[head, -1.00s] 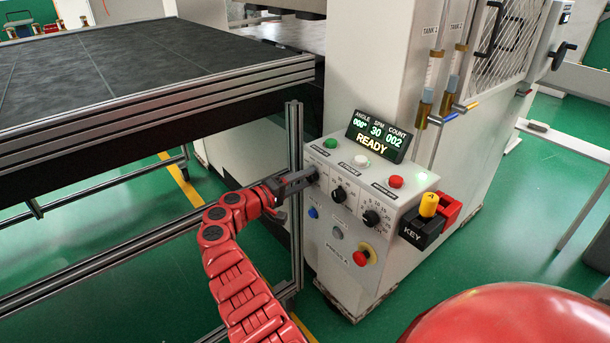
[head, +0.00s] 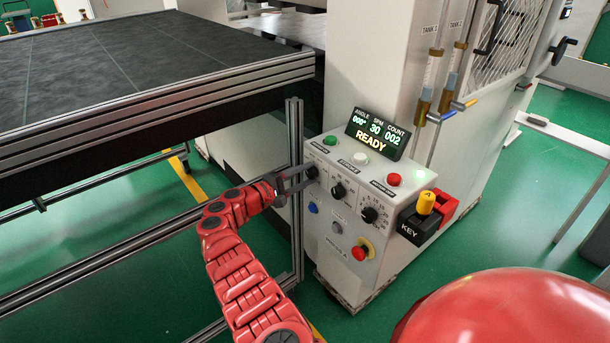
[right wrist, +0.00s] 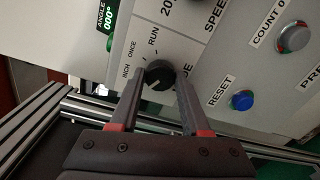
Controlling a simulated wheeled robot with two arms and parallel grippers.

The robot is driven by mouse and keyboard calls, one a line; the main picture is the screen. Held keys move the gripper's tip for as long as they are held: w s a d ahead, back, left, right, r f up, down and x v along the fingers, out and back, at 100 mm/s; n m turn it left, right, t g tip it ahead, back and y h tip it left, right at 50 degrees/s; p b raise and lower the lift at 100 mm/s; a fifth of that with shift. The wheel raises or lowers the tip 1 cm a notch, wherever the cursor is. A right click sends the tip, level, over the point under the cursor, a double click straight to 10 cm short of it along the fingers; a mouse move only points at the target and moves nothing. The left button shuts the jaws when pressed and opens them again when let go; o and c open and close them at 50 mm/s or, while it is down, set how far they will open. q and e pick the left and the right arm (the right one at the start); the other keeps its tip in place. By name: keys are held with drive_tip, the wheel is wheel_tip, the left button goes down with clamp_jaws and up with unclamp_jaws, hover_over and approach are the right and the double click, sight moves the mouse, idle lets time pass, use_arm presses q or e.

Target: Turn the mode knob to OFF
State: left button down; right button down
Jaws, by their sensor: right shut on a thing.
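The mode knob (head: 312,171) is a small black dial at the upper left of the white control box (head: 345,225). In the right wrist view the knob (right wrist: 159,74) sits between the two fingers, with INCH, ONCE and RUN printed around it. The OFF mark is not readable, and a finger covers part of the word beside the knob. A pale mark shows on the knob's face, pointing roughly to the lower left of that view. My right gripper (head: 303,180) is shut on the knob; its fingers (right wrist: 156,88) lie on either side. My left gripper is out of view.
A metal post (head: 295,150) of the dark table stands close beside my right gripper. Nearby on the box are two more black dials, several buttons, a red stop button (head: 359,253) and a yellow key (head: 426,203). The display (head: 378,134) reads READY.

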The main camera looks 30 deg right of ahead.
drive_tip(key=shift+c, duration=1.8)
unclamp_jaws()
drive_tip(key=s+a+b, duration=0.1)
drive_tip(key=a+b, duration=0.1)
drive_tip(key=a, duration=1.5)
drive_tip(key=shift+a+r, duration=0.2)
